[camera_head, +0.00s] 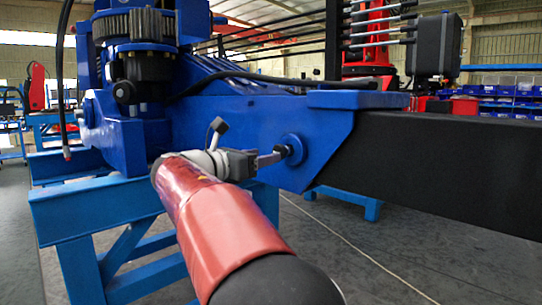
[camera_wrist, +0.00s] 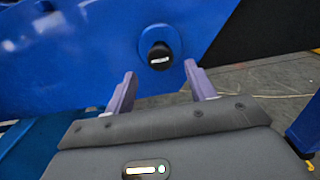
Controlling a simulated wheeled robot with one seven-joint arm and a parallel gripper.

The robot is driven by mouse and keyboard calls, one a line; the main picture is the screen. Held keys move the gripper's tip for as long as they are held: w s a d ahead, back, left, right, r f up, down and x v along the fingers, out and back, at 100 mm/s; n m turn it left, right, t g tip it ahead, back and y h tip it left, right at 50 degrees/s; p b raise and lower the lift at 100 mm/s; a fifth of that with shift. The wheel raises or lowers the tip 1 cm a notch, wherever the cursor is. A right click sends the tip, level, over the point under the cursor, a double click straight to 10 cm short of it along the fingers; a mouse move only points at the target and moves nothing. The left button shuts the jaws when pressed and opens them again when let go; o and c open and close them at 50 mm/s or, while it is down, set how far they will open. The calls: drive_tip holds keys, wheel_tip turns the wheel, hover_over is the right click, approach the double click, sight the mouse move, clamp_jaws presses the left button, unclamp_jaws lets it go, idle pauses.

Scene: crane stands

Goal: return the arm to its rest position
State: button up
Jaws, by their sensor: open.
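My gripper (camera_head: 272,157) is at the end of my red arm, close to the side of the blue crane body (camera_head: 235,120) in the head view. In the wrist view my gripper (camera_wrist: 160,85) is open, its two purple-grey fingers apart with nothing between them. A round blue boss with a dark pin end (camera_wrist: 159,57) shows just past the fingertips. The same boss (camera_head: 291,149) shows beside the fingertips in the head view. Whether the fingers touch the boss or the crane side is hard to tell.
The crane body rests on a blue steel stand (camera_head: 95,208). A black beam (camera_head: 450,165) runs off to the right. Blue bins (camera_head: 500,105) and a red bin (camera_head: 465,106) stand at the back right. Grey floor (camera_head: 340,265) is open at the lower right.

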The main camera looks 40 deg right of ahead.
drive_tip(key=shift+s+a, duration=0.1)
drive_tip(key=shift+a, duration=0.3)
drive_tip(key=shift+f, duration=0.1)
drive_tip(key=s+a+f+m+t+y, duration=0.2)
drive_tip(key=s+a+f+m+y, duration=0.7)
drive_tip(key=a+f, duration=0.4)
drive_tip(key=s+a+f+m+t+y, duration=0.2)
drive_tip(key=s+a+f+m+y, duration=0.7)
drive_tip(key=a+f, duration=0.4)
wheel_tip(320, 180, down, 4)
drive_tip(key=shift+s+r+m, duration=0.25)
drive_tip(key=shift+s+m, duration=0.25)
drive_tip(key=shift+s, duration=0.6)
idle(0.4)
